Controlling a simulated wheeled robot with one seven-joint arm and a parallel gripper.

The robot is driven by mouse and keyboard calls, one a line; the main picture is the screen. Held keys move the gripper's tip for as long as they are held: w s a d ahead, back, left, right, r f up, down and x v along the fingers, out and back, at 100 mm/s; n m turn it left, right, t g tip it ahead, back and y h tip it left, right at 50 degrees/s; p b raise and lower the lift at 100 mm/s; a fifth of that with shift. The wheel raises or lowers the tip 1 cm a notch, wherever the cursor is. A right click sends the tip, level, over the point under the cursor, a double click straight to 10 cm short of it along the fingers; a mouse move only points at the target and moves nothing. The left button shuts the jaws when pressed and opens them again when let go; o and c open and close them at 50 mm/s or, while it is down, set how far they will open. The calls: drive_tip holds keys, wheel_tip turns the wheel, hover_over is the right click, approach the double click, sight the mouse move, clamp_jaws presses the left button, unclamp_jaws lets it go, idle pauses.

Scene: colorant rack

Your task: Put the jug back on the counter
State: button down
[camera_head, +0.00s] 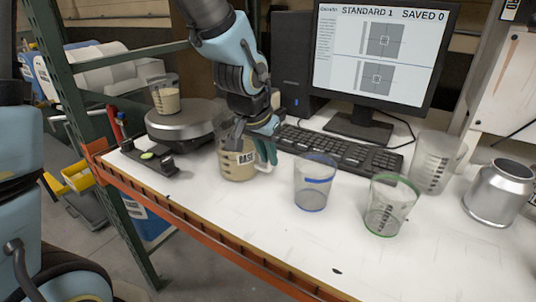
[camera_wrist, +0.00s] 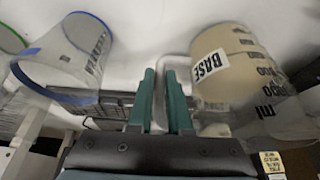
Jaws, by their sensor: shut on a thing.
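The jug (camera_head: 238,168) is clear, with a BASE label and beige contents. It is upright at or just above the white counter (camera_head: 265,215), in front of the round scale; I cannot tell whether its bottom touches. My gripper (camera_head: 267,150) has teal fingers and is shut on the jug's handle, at the jug's right side. In the wrist view the fingers (camera_wrist: 162,98) close around the pale handle loop, with the jug body (camera_wrist: 238,72) on the right. The handle is partly hidden by the fingers.
A blue-rimmed cup (camera_head: 314,184) and a green-rimmed cup (camera_head: 389,207) stand to the right. A clear measuring jug (camera_head: 434,163) and a metal can (camera_head: 497,193) are farther right. A keyboard (camera_head: 337,148) lies behind. A beaker (camera_head: 165,96) stands on the scale (camera_head: 182,122). The front counter is clear.

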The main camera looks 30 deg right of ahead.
drive_tip(key=shift+f, duration=0.1)
drive_tip(key=c, duration=0.8)
unclamp_jaws()
drive_tip(key=shift+c, duration=0.2)
